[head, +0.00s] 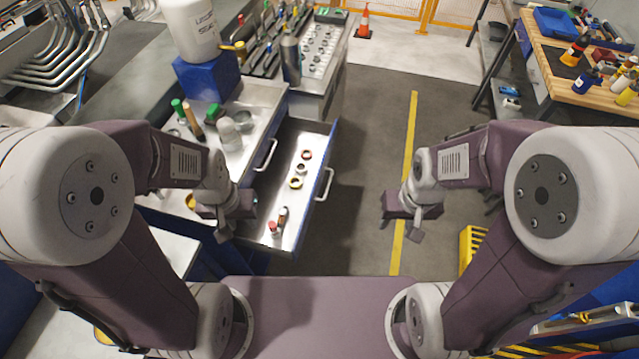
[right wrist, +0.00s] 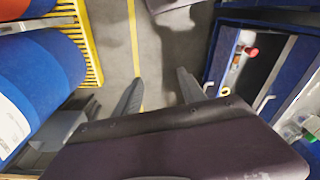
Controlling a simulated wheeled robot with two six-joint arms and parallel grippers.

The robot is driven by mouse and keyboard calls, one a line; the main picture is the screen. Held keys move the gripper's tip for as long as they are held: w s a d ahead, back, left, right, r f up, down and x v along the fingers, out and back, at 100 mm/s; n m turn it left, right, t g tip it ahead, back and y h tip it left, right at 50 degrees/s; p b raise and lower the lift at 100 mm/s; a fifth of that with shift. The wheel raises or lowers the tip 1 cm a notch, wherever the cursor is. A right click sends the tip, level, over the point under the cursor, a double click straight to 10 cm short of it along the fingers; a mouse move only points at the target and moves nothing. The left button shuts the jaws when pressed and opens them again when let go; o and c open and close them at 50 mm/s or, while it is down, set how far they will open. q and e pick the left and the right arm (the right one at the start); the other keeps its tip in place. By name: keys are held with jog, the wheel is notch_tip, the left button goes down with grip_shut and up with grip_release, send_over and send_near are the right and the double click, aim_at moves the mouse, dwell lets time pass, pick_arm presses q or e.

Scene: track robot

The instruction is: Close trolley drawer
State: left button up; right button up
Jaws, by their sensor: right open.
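The trolley drawer (head: 318,157) stands pulled out from the blue trolley (head: 262,100), with its handle (head: 325,184) on the side facing the aisle. Rings and small bottles lie inside it. The open drawer also shows at the right of the right wrist view (right wrist: 226,62). My left gripper (head: 226,233) is over the near left side of the drawer; its finger opening is not clear. My right gripper (head: 405,228) is open and empty over the aisle, right of the drawer and apart from it. Its two fingers show in the right wrist view (right wrist: 160,92).
The trolley top carries a white container (head: 192,30) on a blue box (head: 207,76) and several bottles. A wooden workbench (head: 560,85) stands at the far right. A yellow crate (head: 470,243) is at the lower right. The floor aisle with a yellow line (head: 410,130) is clear.

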jog(key=shift+s, duration=0.25)
jog(key=c, duration=0.5)
jog(key=shift+s+a+g, duration=0.35)
jog(key=shift+s+g, duration=0.25)
jog(key=shift+s, duration=0.25)
grip_shut()
jog(key=w+a+f+m+g+y+b, duration=0.1)
jog(key=a+f+m+g+y+b, duration=0.1)
jog(key=a+m+y+b, duration=0.3)
jog(key=w+a+f+m+g+y+b, duration=0.1)
jog(key=a+f+m+g+y+b, duration=0.15)
jog(key=a+y, duration=0.35)
jog(key=w+f+m+t+y+b, duration=0.3)
jog(key=w+f+m+y+b, duration=0.15)
jog(key=w+f+b, duration=0.3)
jog(key=m+t+y+b, duration=0.2)
jog(key=m+t+b, duration=0.45)
jog(key=m, duration=0.25)
send_near(304, 231)
jog(key=x, duration=0.4)
jog(key=b+x, duration=0.1)
jog(key=x, duration=0.1)
jog(key=shift+w+a+f, duration=0.25)
jog(key=shift+a+f, duration=0.05)
jog(key=shift+a, duration=0.05)
